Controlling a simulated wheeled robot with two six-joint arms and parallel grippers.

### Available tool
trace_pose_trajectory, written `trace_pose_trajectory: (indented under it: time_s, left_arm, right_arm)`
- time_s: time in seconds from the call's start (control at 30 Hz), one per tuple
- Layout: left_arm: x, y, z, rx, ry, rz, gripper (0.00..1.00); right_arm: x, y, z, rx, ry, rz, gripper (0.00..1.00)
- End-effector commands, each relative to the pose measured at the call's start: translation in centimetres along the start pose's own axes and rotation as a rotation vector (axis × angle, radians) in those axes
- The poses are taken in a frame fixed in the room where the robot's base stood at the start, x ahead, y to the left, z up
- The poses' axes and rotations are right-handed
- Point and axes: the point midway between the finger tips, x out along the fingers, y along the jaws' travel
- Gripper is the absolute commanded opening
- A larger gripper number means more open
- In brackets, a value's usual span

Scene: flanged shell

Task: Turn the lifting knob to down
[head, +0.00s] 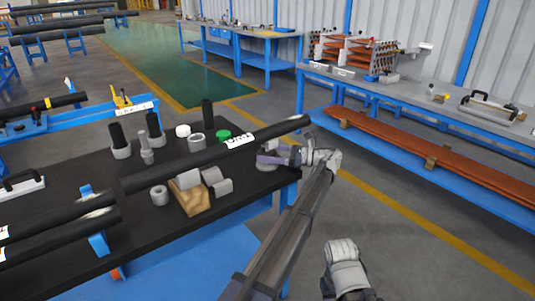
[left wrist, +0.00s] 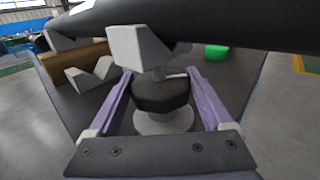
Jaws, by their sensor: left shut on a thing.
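The lifting knob (left wrist: 162,92) is a dark, faceted knob on a round pale grey base in the left wrist view. A grey V-shaped support sits just above and behind it. My left gripper (left wrist: 160,88) has its two purple fingers on either side of the knob, shut on it. In the head view my left gripper (head: 274,156) is at the right end of the black table, under the end of a long black tube (head: 220,155) with a white label. The knob is mostly hidden there by the fingers and tube. My right gripper is not seen; only a grey arm part shows at the bottom.
The black table (head: 75,170) holds several grey and black parts, a green cap (head: 223,135) and a wooden block (head: 192,198) with grey V-supports. The tube passes close above my left gripper. A grey bench (head: 440,95) stands at the right, with open floor between.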

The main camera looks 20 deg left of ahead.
Motion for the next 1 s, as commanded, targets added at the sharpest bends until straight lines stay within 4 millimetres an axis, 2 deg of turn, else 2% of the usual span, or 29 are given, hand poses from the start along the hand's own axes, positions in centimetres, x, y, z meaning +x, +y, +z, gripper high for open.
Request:
trace_pose_trajectory:
  time_s: [0.03, 0.4, 0.93, 0.97, 1.0]
  left_arm:
    - [-0.03, -0.43, 0.02, 0.000, -0.001, 0.028, 0.28]
    - [0.04, -0.15, 0.02, 0.000, -0.001, 0.160, 0.28]
    - [0.12, 0.00, 0.03, -0.001, -0.001, 0.180, 0.28]
    - [0.13, -0.01, 0.03, -0.001, -0.001, 0.180, 0.85]
    - [0.13, 0.00, 0.03, 0.000, -0.001, 0.180, 0.90]
  right_arm:
    - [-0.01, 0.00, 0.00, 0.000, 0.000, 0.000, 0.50]
    - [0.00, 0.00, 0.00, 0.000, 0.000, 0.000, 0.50]
    - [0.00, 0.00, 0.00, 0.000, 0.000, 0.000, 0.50]
    - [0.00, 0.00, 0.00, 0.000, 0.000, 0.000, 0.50]
    - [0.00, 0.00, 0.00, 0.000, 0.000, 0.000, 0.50]
